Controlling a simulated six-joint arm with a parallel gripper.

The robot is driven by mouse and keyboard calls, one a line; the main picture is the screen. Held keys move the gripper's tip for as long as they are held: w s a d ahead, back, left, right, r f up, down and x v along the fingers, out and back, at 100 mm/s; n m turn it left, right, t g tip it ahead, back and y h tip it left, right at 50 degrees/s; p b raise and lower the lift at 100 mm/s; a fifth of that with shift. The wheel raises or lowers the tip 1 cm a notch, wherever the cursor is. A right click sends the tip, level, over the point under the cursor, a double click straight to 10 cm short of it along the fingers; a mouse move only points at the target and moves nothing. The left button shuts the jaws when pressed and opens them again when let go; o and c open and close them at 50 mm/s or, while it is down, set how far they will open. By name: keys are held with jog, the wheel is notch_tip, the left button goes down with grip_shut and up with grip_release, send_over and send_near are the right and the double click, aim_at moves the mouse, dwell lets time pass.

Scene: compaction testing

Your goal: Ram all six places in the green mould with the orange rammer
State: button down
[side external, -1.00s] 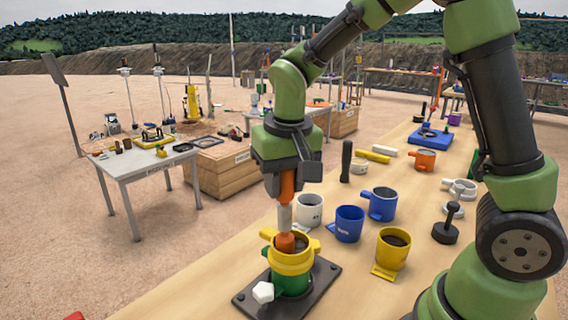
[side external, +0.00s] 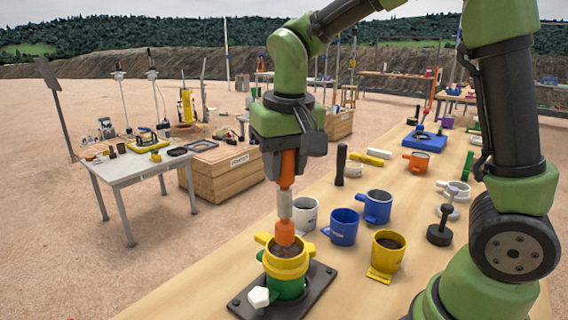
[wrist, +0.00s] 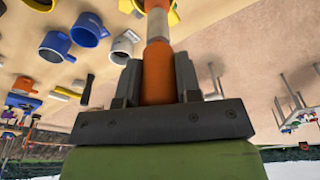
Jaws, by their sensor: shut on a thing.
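My gripper (side external: 287,150) is shut on the upper part of the orange rammer (side external: 286,168), which hangs upright with a grey middle and an orange foot. The foot is at the mouth of the green mould (side external: 287,287), inside or just above its yellow collar (side external: 265,255). Dark soil shows in the collar around the foot; whether the foot touches it I cannot tell. The mould stands on a dark base plate (side external: 318,283) with a white knob (side external: 259,298) in front.
A white mug (side external: 305,213), blue mugs (side external: 343,228) and a yellow mould of soil (side external: 388,250) stand close to the right of the green mould. A black weight with a stem (side external: 440,234) is further right. The wooden table is clear at its front left.

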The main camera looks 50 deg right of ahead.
aim_at(290, 185)
notch_tip(290, 185, down, 4)
jog(key=shift+s+d+r, duration=0.1)
jog(key=shift+d+r, duration=0.05)
jog(key=shift+r, duration=0.55)
jog(key=shift+s+d+r, duration=0.1)
jog(key=shift+d+r, duration=0.1)
jog(key=shift+r, duration=0.45)
jog(key=shift+s+d+r, duration=0.1)
jog(key=shift+d+r, duration=0.05)
jog(key=shift+r, duration=0.55)
notch_tip(290, 185, down, 4)
jog(key=shift+f, duration=0.1)
jog(key=r, duration=0.2)
jog(key=d+r, duration=0.1)
jog(key=r, duration=0.1)
jog(key=shift+w+r, duration=0.1)
jog(key=shift+w, duration=0.25)
